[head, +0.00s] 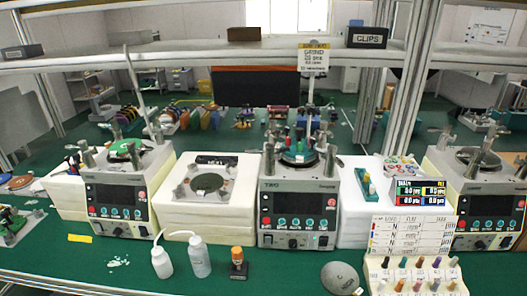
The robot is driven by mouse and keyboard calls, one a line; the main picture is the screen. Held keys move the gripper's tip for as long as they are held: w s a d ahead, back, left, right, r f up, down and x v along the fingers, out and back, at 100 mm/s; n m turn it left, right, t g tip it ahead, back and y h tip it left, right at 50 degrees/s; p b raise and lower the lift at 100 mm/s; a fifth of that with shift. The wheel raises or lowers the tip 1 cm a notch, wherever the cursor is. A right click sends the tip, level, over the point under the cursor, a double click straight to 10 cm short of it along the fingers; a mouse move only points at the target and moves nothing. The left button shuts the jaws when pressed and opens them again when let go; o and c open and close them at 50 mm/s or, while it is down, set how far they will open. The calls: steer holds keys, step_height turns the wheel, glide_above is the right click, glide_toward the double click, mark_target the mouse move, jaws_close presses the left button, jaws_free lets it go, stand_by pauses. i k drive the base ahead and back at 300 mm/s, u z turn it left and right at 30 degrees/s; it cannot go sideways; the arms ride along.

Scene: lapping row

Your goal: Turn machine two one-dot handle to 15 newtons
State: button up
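Machine two (263,207) stands in the middle of the bench, a grey box with "TWO" on its front. Its dark panel (299,203) has a red button and a row of blue-green knobs, with a black knob below. On its top is a round plate (299,158) with several small coloured pegs around and above it. A metal post rises behind, with a card (313,57) reading "GRIND" above smaller text I cannot read surely. Dot marks are too small to tell, so I cannot pick out the one-dot handle. My gripper is not in view.
Similar machines stand left (118,200) and right (488,215). In front are two white squeeze bottles (200,258), an orange-capped bottle (237,262), a dark round dish (340,278) and a peg rack (418,275) with cards. A shelf (190,50) runs overhead. Green bench before machine two is partly clear.

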mark_target(270, 156)
steer(key=u, duration=0.5)
steer(key=i, duration=1.4)
steer(key=z, duration=0.5)
